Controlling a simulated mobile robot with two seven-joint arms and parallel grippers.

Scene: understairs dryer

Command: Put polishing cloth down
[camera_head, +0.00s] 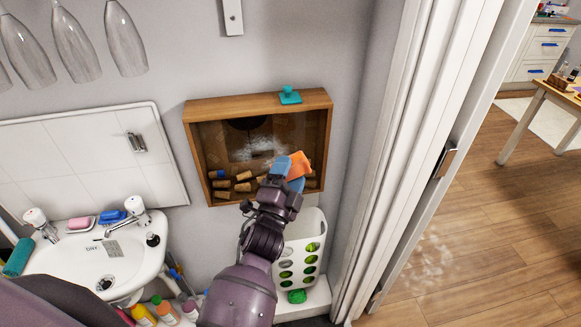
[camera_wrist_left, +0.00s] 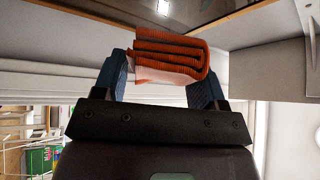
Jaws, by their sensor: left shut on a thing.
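The polishing cloth (camera_head: 301,163) is orange and folded in layers; it also shows in the left wrist view (camera_wrist_left: 170,50). My left gripper (camera_head: 288,172) is shut on it, with one blue finger on each side of the folds in the left wrist view (camera_wrist_left: 162,78). The cloth is held up in front of the lower right part of a wooden, glass-fronted box frame (camera_head: 258,103) on the wall. I cannot tell whether the cloth touches the glass. My right gripper is not in view.
Corks (camera_head: 224,184) lie in the box frame, and a whitish smudge (camera_head: 262,146) shows on its front. A teal knobbed object (camera_head: 290,95) sits on its top edge. Below are a white holed bin (camera_head: 302,250) and a sink (camera_head: 95,258) with bottles (camera_head: 165,311) underneath. A door frame (camera_head: 400,150) stands right.

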